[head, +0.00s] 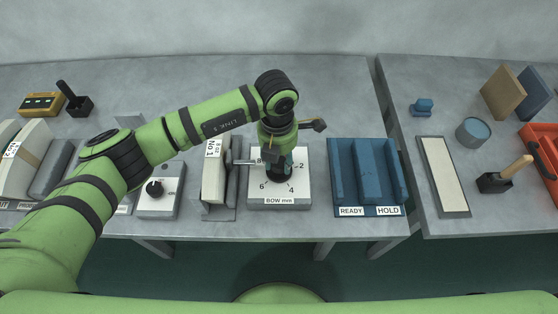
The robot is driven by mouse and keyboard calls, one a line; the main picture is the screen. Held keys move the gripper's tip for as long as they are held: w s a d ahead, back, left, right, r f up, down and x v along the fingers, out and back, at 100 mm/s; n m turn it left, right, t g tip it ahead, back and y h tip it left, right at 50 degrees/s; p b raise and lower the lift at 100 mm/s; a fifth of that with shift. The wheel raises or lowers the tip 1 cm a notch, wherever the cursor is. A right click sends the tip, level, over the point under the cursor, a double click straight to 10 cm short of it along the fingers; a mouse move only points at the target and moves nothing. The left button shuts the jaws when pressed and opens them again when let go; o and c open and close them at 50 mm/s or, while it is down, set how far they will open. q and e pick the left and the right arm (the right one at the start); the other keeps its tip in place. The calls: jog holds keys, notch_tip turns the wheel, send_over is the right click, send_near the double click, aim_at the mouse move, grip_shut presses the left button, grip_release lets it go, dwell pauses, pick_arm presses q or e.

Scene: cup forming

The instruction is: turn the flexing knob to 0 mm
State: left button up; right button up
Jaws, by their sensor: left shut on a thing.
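The flexing knob (277,177) is a dark knob on a white dial plate (258,198) labelled BOW mm, with marks 2, 4, 6 and 8 showing. My left arm reaches over from the left, and its gripper (279,168) points down onto the dial, shut on the knob. The gripper hides the top of the dial and most of the knob, so I cannot read where the knob points. A rod joins the dial box to the NO 1 form (214,168) at its left. My right gripper is not in view.
A white switch box (160,192) with a black knob stands left of the form. A blue rack (367,172) labelled READY and HOLD stands to the right. A second table (450,82) holds a pale pad (443,175), a blue tin (473,132) and a brush (497,180).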

pick_arm(q)
jog(key=shift+s+f+n+b, duration=0.15)
jog(key=shift+n+b, duration=0.5)
jog(key=shift+n, duration=1.15)
jog(key=o, duration=1.2)
jog(key=shift+c, duration=0.2)
jog(key=shift+r, duration=0.3)
notch_tip(320, 180, up, 12)
jog(key=shift+a+f, duration=0.15)
jog(key=shift+f, duration=0.05)
